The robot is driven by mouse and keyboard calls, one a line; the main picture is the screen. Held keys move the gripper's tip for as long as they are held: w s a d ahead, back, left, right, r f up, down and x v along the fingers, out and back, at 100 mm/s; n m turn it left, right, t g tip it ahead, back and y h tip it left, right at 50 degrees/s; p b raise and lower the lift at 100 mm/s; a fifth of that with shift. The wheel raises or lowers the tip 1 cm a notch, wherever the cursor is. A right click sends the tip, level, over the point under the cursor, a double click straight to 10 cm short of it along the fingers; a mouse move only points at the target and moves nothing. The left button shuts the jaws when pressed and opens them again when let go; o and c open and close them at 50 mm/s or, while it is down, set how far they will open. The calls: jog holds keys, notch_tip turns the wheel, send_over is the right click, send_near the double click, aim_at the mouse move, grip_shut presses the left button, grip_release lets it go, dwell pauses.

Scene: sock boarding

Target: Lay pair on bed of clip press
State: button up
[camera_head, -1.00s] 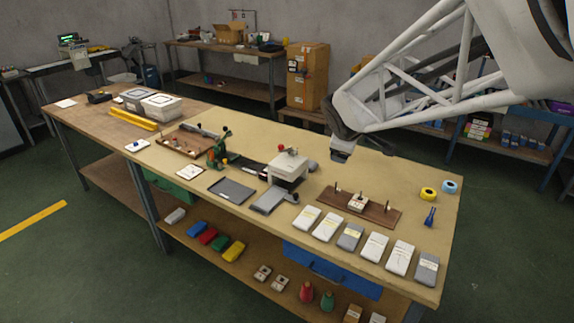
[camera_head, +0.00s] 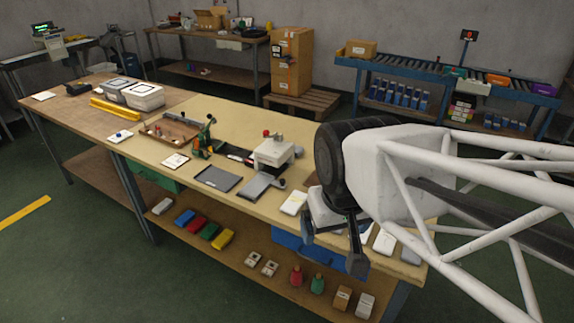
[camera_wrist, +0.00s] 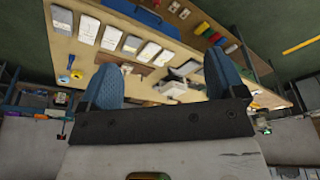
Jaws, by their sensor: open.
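Flat sock pairs, white and grey, lie in a row along the front edge of the bench; a white pair (camera_head: 293,201) shows in the head view, and my arm hides most others. A green lever press (camera_head: 204,140) and a white boxy press (camera_head: 272,150) with a red knob stand farther left; I cannot tell which is the clip press. A grey plate (camera_head: 255,187) lies before the white one. My gripper (camera_head: 332,243) is open and empty, in front of the bench's right part.
A dark grey tray (camera_head: 218,178) and a small white card (camera_head: 175,161) lie left of the plate. Tape rolls (camera_wrist: 76,74) lie at the bench end. Coloured bundles (camera_head: 209,230) lie on the lower shelf. A conveyor (camera_head: 420,75) stands behind.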

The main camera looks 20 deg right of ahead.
jog(key=shift+o, duration=0.4)
jog(key=shift+w, duration=0.15)
jog(key=w+d+r+n, duration=0.2)
jog(key=w+r, duration=0.1)
jog(key=w, duration=1.6)
jog(key=n+y, duration=0.3)
jog(key=n, duration=0.4)
send_over(302, 150)
jog(key=shift+t, duration=0.3)
notch_tip(302, 150, down, 26)
jog(key=shift+d+r, duration=0.1)
jog(key=shift+w+f, duration=0.2)
jog(key=shift+f, duration=0.05)
